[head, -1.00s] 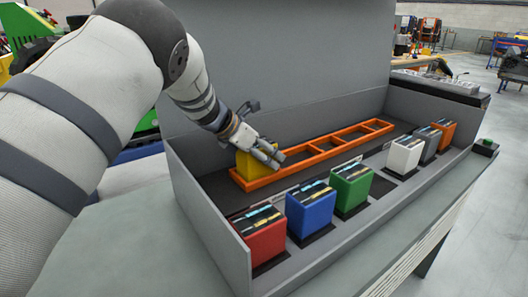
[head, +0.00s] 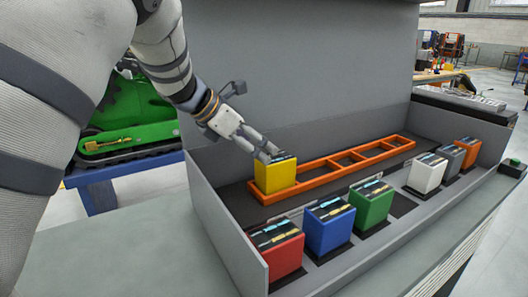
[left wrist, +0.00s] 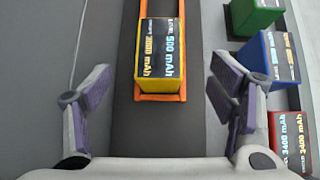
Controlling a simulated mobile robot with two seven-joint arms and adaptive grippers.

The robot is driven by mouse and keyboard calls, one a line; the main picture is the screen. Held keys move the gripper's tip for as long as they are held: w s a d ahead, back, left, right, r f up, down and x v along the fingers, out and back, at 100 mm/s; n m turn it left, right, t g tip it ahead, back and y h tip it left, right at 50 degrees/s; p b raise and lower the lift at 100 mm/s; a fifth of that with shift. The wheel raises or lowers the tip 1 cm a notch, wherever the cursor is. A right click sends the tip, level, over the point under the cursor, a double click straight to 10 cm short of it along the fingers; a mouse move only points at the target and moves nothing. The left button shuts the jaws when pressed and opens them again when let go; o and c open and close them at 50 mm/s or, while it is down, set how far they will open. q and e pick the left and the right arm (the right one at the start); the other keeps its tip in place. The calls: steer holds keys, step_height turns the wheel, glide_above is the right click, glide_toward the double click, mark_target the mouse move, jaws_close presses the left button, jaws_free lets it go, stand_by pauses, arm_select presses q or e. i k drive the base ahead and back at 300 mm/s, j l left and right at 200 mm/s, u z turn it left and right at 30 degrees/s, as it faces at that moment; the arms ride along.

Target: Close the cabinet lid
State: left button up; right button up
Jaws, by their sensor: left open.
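The grey cabinet stands open, with its lid (head: 300,60) upright behind the box and its front wall (head: 400,245) low. A yellow battery block (head: 275,175) sits in the left end of an orange rack (head: 340,165) inside. My left gripper (head: 268,153) is just above and behind the yellow block in the head view. In the left wrist view its fingers (left wrist: 160,95) are spread wide, with the yellow block (left wrist: 160,55) beyond them and nothing held. My right gripper is not in view.
Red (head: 280,250), blue (head: 328,225), green (head: 371,203), white (head: 426,174), grey (head: 449,159) and orange (head: 467,150) blocks stand along the cabinet's front. One slot between green and white is empty. A green tracked vehicle (head: 130,130) is behind left.

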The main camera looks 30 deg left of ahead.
mark_target(299, 62)
steer(key=k+l, duration=0.4)
steer(key=l+u, duration=0.25)
steer(key=l, duration=0.85)
steer(key=j+z, duration=0.15)
steer(key=j, duration=0.4)
steer(key=k+j+z, duration=0.1)
steer(key=j, duration=0.5)
